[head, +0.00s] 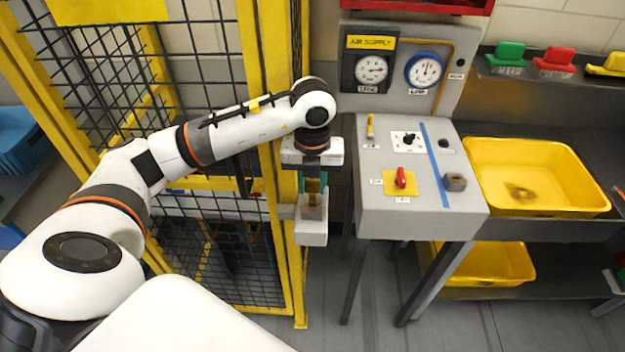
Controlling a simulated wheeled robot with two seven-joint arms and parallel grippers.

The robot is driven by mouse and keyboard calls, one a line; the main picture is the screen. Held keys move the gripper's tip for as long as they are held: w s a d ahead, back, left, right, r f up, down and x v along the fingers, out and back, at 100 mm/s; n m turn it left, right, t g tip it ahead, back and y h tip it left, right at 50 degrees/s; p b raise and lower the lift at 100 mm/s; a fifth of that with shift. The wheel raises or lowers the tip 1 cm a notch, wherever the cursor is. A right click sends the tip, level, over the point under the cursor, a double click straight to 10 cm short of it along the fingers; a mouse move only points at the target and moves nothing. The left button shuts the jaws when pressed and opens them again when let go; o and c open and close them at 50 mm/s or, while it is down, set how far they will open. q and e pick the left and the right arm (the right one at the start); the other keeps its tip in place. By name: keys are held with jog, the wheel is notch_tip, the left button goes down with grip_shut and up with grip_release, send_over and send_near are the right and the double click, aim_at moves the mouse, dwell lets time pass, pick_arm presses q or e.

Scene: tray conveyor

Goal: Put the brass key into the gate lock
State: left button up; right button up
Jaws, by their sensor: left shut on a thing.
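My left gripper (313,184) points down, its teal fingers shut on a small brass-coloured thing, the brass key (313,199). The gate lock (311,232) is a pale grey box on the yellow gate post, directly below the fingers in the picture. The key's lower end overlaps the top of the lock box; I cannot tell whether it is in the lock or just above or in front of it. The keyhole is hidden. My right gripper is not in view.
The yellow mesh gate (215,250) stands behind and left of my arm. A grey control console (420,208) with a red switch (401,178) stands close to the right. A yellow tray (540,205) sits on a dark bench at the far right. The floor in front is clear.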

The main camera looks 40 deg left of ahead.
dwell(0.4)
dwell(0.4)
pick_arm(q)
jog(key=shift+b, duration=0.45)
dwell(0.6)
jog(key=shift+s+d+f+b, duration=0.1)
jog(key=shift+s+f+b, duration=0.05)
jog(key=shift+f+b, duration=0.55)
jog(key=shift+r, duration=0.2)
jog(key=shift+r, duration=0.15)
dwell(0.5)
jog(key=shift+r, duration=0.15)
dwell(1.5)
jog(key=shift+f+b, duration=0.2)
jog(key=shift+b, duration=0.25)
